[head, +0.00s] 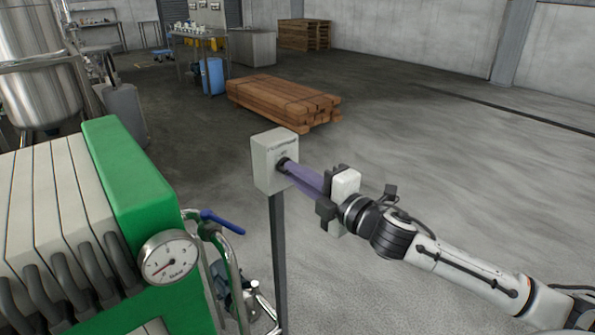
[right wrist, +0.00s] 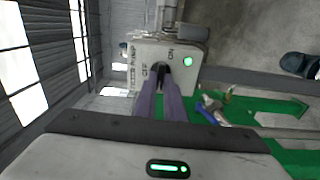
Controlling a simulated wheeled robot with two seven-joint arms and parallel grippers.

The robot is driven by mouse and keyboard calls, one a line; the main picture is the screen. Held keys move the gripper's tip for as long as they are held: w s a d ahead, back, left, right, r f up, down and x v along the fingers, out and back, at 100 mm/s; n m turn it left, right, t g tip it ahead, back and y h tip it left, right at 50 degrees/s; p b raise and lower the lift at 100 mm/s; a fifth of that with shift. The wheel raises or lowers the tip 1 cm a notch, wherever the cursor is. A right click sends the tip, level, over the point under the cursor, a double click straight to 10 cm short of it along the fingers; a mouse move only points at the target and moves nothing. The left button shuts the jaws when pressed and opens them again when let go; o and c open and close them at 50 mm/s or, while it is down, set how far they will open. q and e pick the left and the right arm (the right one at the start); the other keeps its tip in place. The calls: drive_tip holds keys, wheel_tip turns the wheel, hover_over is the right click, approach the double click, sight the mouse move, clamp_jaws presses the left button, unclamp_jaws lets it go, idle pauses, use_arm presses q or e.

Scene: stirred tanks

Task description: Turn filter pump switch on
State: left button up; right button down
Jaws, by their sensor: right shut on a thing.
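The filter pump switch is a pale grey box (head: 266,176) on a dark post, left of centre in the head view. In the right wrist view the box (right wrist: 184,75) carries OFF and ON labels and a bright green lamp (right wrist: 187,62). My right gripper (head: 286,166) reaches it from the right, its long purple fingers shut on the dark switch knob (right wrist: 158,69) at the box's face. The fingers partly cover the knob, so I cannot tell which label it points to. My left gripper is not in view.
A green and white filter press (head: 125,185) with a pressure gauge (head: 168,257) stands at the left, with a blue-handled valve (head: 222,221) beside it. Stacked timber (head: 283,100) lies behind the switch. The floor at the right is clear.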

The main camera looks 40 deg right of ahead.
drive_tip(key=shift+n, duration=0.3)
drive_tip(key=c, duration=1.8)
unclamp_jaws()
drive_tip(key=shift+c, duration=0.2)
drive_tip(key=shift+s, duration=0.1)
drive_tip(key=s, duration=1)
drive_tip(key=shift+d, duration=0.4)
